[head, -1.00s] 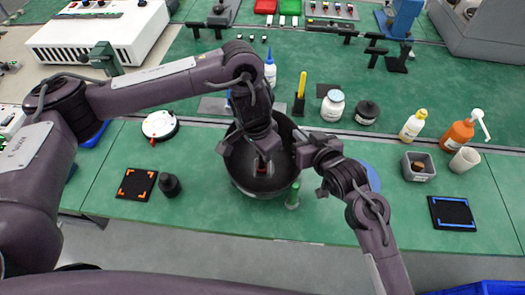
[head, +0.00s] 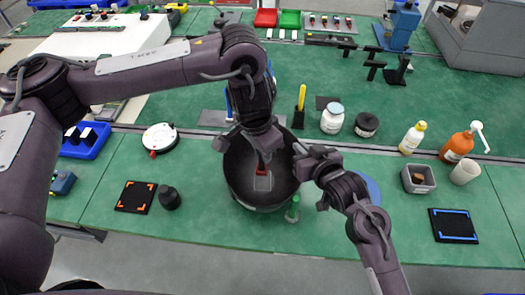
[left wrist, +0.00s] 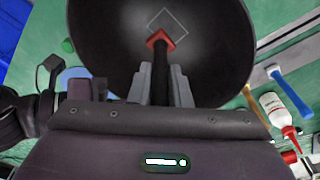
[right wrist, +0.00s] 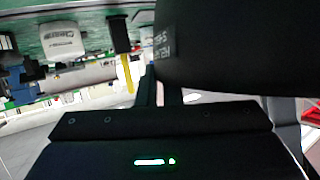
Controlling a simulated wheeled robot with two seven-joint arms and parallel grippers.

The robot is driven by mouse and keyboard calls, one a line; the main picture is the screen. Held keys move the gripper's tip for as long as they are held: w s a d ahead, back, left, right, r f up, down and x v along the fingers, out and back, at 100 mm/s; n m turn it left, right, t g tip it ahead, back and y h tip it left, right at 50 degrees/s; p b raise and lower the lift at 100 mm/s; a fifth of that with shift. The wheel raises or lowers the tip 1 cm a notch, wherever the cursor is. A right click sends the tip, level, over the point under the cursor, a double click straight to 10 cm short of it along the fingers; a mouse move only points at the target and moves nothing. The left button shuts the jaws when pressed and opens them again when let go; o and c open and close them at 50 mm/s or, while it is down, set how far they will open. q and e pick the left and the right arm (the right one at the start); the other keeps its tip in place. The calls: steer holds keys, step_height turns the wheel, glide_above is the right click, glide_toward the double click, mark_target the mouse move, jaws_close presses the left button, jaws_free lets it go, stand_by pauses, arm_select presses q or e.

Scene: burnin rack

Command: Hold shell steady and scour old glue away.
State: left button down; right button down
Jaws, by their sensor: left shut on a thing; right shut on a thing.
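The shell is a dark, deep bowl (head: 237,182) near the front edge of the green bench. A pale square outline (left wrist: 182,24) marks its inner surface; I cannot make out glue there. My left gripper (head: 264,150) is inside the bowl, shut on a dark-handled scraper with a red end (left wrist: 158,40). The red end lies at the square's near corner in the left wrist view; I cannot tell whether it touches. My right gripper (head: 303,172) is shut on the bowl's right rim. In the right wrist view the bowl's dark outer wall (right wrist: 240,50) hides much of the fingers.
A green-capped bottle (head: 293,210) stands close to the bowl's front right. An orange-cornered mat (head: 135,197) and black knob (head: 169,198) lie left; a blue-cornered mat (head: 453,226) lies right. A white jar (head: 332,118) and yellow-handled tool (head: 299,106) stand behind.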

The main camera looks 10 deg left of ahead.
steer(key=shift+f, duration=0.1)
steer(key=c, duration=1.5)
jaws_free()
steer(key=shift+s, duration=0.1)
steer(key=v, duration=1.2)
